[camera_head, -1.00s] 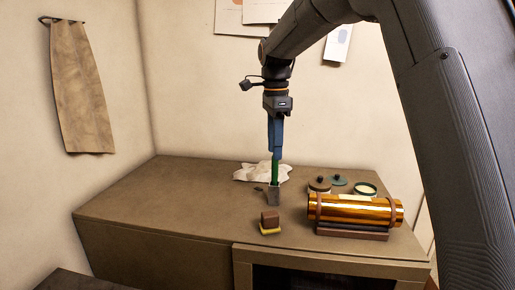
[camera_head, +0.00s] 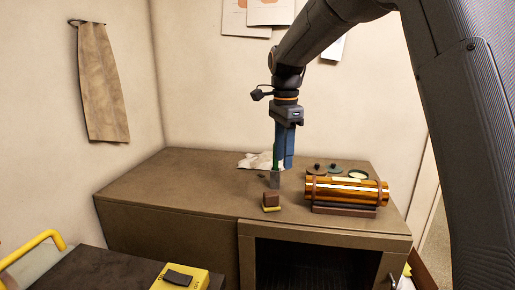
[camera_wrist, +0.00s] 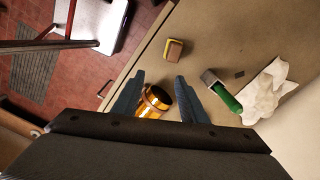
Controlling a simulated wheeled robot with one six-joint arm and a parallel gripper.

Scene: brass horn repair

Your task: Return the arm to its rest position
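My gripper (camera_head: 286,156) hangs pointing down above the bench, its blue fingers just right of a green handle (camera_head: 276,155). The handle stands in a small grey holder (camera_head: 275,180); it also shows in the wrist view (camera_wrist: 228,98). In the wrist view my gripper (camera_wrist: 160,82) has its fingers spread, with nothing held between them. A brass tube (camera_head: 346,191) lies on a dark cradle (camera_head: 343,211) to the right. In the wrist view part of the tube (camera_wrist: 155,102) shows between the fingers, lower down on the bench.
A brown-and-yellow block (camera_head: 271,201) sits near the bench's (camera_head: 165,195) front. A dark surface with a yellow item (camera_head: 190,280) is in the foreground. The bench's left side is clear.

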